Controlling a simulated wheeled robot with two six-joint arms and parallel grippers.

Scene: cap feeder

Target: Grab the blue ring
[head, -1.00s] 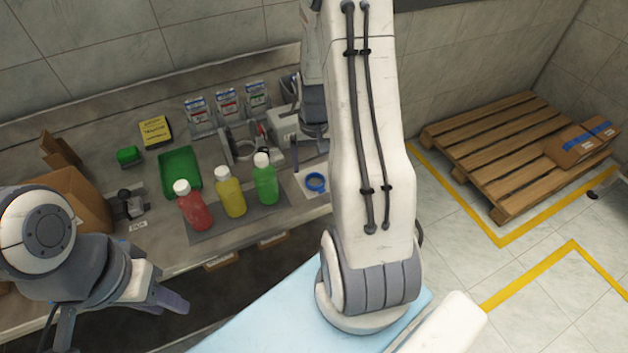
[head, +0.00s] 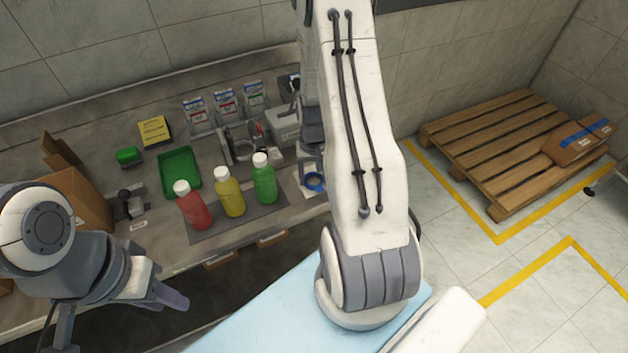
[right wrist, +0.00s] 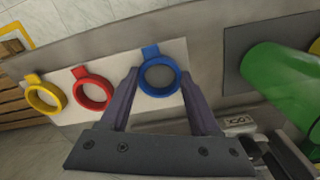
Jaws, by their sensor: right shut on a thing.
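The blue ring (right wrist: 160,52) lies on a white card, its tab toward the top of the right wrist view. My right gripper (right wrist: 159,76) has one finger on each side of the ring and is shut on it. In the head view the blue ring (head: 315,182) shows at the bench's front edge, partly hidden by my right arm. My left gripper (head: 171,297) is low at the left in the head view, away from the ring; only one finger shows clearly.
A red ring (right wrist: 93,88) and a yellow ring (right wrist: 44,94) lie beside the blue one. Red (head: 193,206), yellow (head: 229,192) and green (head: 264,179) bottles stand on a grey mat left of it. A green tray (head: 179,172) lies behind the bottles.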

